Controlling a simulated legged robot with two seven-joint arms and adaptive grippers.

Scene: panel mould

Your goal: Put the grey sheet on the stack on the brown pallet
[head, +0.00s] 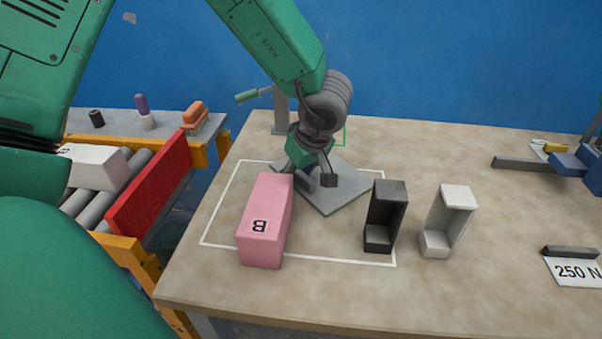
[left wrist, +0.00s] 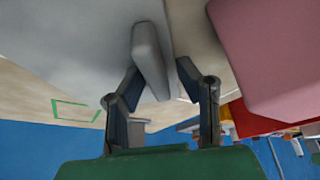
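The grey sheet (head: 338,197) lies flat on the table inside a white outline, and it fills the upper left of the left wrist view (left wrist: 60,45). A raised grey grip bar (left wrist: 150,58) stands on it. My left gripper (head: 308,177) is low over the sheet's left part, beside a pink block. In the left wrist view its fingers (left wrist: 160,70) are apart, with the bar between them, nearer one finger; a gap shows at the other. I see no brown pallet or stack. My right gripper is not in view.
The pink block (head: 266,215) marked B is close to the gripper. A black bracket (head: 384,218) and a white bracket (head: 448,222) stand to the right. A roller conveyor with a red side plate (head: 150,188) is at left.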

